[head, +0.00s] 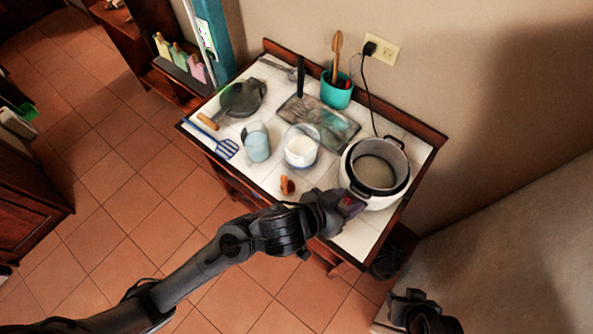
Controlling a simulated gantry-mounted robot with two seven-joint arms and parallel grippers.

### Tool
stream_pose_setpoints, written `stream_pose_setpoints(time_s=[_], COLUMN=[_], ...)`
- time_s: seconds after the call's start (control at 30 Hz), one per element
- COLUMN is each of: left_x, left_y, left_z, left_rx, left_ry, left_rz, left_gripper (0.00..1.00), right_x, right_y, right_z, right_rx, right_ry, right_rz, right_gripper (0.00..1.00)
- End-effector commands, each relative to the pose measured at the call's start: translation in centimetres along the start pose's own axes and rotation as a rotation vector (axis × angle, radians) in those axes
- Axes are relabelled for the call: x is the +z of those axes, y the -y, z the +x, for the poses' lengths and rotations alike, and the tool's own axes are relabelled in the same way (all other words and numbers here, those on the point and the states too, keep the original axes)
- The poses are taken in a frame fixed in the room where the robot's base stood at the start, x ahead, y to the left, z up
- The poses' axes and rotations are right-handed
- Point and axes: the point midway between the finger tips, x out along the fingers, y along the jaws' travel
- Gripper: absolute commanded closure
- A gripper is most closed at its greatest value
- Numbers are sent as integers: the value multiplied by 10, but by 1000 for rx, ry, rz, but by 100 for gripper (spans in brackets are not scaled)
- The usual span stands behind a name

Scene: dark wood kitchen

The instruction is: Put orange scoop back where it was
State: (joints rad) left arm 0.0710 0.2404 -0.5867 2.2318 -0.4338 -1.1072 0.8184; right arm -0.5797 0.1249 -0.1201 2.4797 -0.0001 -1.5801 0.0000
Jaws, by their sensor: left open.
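A small orange object that looks like the orange scoop (288,184) lies on the white tiled tabletop (267,178) near its front edge. Its shape is too small to make out well. My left gripper (350,205) is open over the front right of the table, to the right of the scoop and in front of the white rice cooker (350,172). It appears apart from the scoop. My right gripper (412,302) is low at the bottom right, away from the table, and its jaws are unclear.
A clear bowl with white contents (300,150) and a pale blue cup (256,142) stand behind the scoop. A blue spatula (226,148), a pan (243,97), a grey board (325,126) and a teal utensil pot (336,92) crowd the table. The rice cooker's cord runs to a wall outlet (381,50).

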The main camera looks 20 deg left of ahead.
Motion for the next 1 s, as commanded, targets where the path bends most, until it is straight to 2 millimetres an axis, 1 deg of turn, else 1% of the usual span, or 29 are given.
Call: stream_pose_setpoints(time_s=[0.03, 0.07, 0.1, 0.17, 0.2, 0.27, 0.3, 0.4, 0.5, 0.6, 0.67, 1.0], left_x=[20, 31, 47, 75, 93, 120, 136, 170, 193, 205, 209, 209], left_y=[23, 38, 58, 84, 98, 117, 127, 143, 152, 156, 157, 158], left_z=[-10, -17, -27, -44, -57, -76, -89, -117, -138, -151, -154, -156], left_rx=[-67, -109, -163, -232, -270, -318, -342, -382, -403, -411, -413, -413], left_ry=[44, 73, 117, 193, 246, 326, 377, 485, 563, 605, 617, 621], left_rz=[-33, -43, -56, -73, -82, -95, -102, -118, -127, -131, -132, -130], left_gripper=[52, 52, 52, 52, 52, 52, 52, 52, 52, 52, 52, 52], right_x=[0, 0, 0, 0, 0, 0, 0, 0, 0, 0, 0, -1], right_y=[0, 0, 0, 0, 0, 0, 0, 1, 1, 2, 2, 2], right_z=[0, 0, 0, 0, 0, 0, 0, 0, 0, 0, 0, -1], right_rx=[0, 0, 0, 0, -1, -1, -2, -3, -4, -6, -6, -6], right_ry=[0, 0, 0, 0, 0, 0, 0, 0, 0, -1, -1, -1], right_rz=[0, 0, 1, 1, 1, 2, 2, 4, 5, 7, 7, 8], right_gripper=[57, 57, 57, 57, 57, 57, 57, 57, 57, 57, 57, 57])
